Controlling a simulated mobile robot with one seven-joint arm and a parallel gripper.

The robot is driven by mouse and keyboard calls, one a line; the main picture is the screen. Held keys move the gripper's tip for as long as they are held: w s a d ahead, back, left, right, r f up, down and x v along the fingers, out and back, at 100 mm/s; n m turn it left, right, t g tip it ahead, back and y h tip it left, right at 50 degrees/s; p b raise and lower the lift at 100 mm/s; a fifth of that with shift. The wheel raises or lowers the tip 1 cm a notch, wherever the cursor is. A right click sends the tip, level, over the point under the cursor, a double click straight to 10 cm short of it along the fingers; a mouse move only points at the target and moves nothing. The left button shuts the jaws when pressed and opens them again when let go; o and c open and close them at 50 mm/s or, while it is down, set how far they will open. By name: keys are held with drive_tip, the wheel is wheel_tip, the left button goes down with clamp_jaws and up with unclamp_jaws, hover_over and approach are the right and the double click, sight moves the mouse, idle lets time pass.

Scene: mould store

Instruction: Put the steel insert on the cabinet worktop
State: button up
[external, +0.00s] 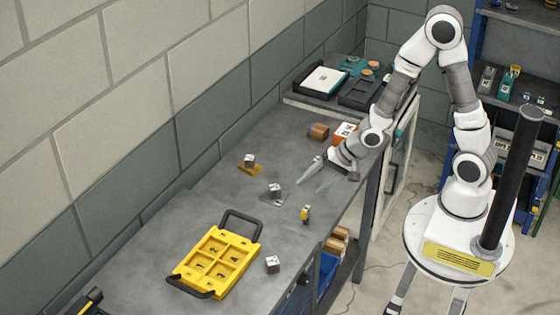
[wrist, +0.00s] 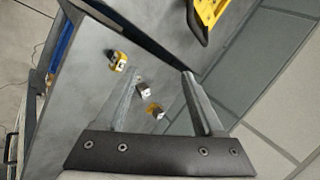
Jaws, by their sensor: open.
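Three small steel blocks stand on the grey bench (external: 205,205), and I cannot tell which is the steel insert. One block (external: 249,160) is on a yellow plate near the wall. Another block (external: 275,190) is on a grey plate in mid-bench, and the third block (external: 272,264) is near the front edge. The first two also show in the wrist view, the mid-bench block (wrist: 143,90) between my fingers. My gripper (external: 310,186) is open and empty above the bench, right of the mid-bench block. The cabinet worktop (external: 306,103) seems to be the surface at the far end.
A yellow compartment tray (external: 216,262) with black handles lies on the near bench. A small yellow-and-black item (external: 306,214) stands near the front edge. A brown block (external: 318,132) and an orange-and-white box (external: 343,133) are behind my gripper. Black trays (external: 357,93) occupy much of the far surface.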

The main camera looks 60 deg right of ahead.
drive_tip(key=s+d+r+n+h, duration=0.2)
drive_tip(key=s+d+r+n, duration=0.15)
drive_tip(key=r, duration=0.35)
drive_tip(key=s+d+r+n+h, duration=0.1)
drive_tip(key=s+d+r+n, duration=0.2)
drive_tip(key=d+r, duration=0.35)
drive_tip(key=s+r+n+g, duration=0.1)
drive_tip(key=s+r+n, duration=0.3)
drive_tip(key=s+r, duration=0.4)
drive_tip(key=s, duration=0.3)
drive_tip(key=shift+d+n, duration=0.15)
drive_tip(key=shift+n, duration=0.2)
drive_tip(key=shift+s+r, duration=0.1)
